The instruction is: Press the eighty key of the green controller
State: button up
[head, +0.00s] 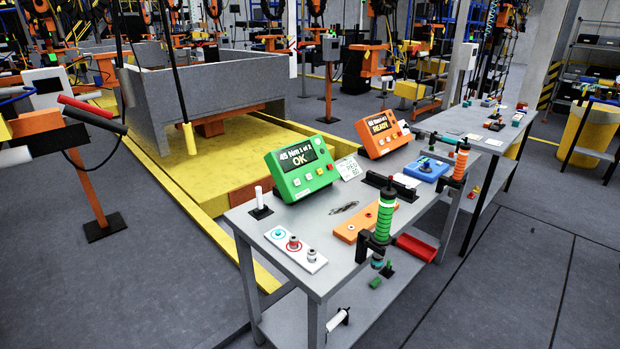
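The green controller (270,170) stands on the near left part of the grey workbench (330,222), its sloped face turned toward me. My gripper is not in view, and nothing is seen touching the controller.
An orange controller (374,146) reading "READY" stands behind and right. A green-handled upright tool (385,215) rises at the bench's near right edge. A white button plate (297,250) lies at the front left. The yellow platform (215,165) lies behind.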

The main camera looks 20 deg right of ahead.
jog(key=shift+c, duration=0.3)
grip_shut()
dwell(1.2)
